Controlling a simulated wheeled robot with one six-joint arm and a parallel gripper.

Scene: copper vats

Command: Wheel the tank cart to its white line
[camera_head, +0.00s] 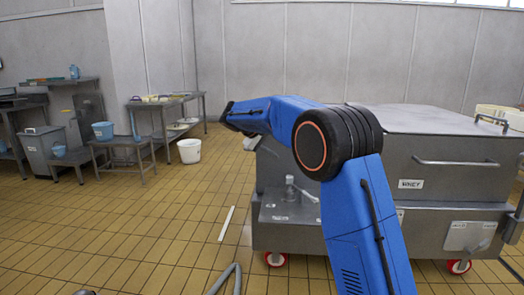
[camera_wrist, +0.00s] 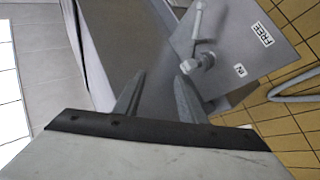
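The tank cart (camera_head: 440,190) is a large grey steel box on red-rimmed wheels, labelled WHEY, at the right of the head view. It has a bar handle (camera_head: 455,162) on its front face. A white line (camera_head: 226,223) lies on the tiled floor just left of the cart, apart from it. My gripper (camera_wrist: 157,92) is open in the wrist view, with nothing seen between its fingers. Beyond them is a grey metal surface, with a plate (camera_wrist: 238,40) marked FREE and a small metal fitting (camera_wrist: 202,58). In the head view my arm hides part of the cart.
A white bucket (camera_head: 189,151) stands by a steel table (camera_head: 170,102) at the back. A low bench (camera_head: 122,144) with a blue bucket (camera_head: 103,130) and a grey bin (camera_head: 43,150) are at the left. The left-middle floor is clear.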

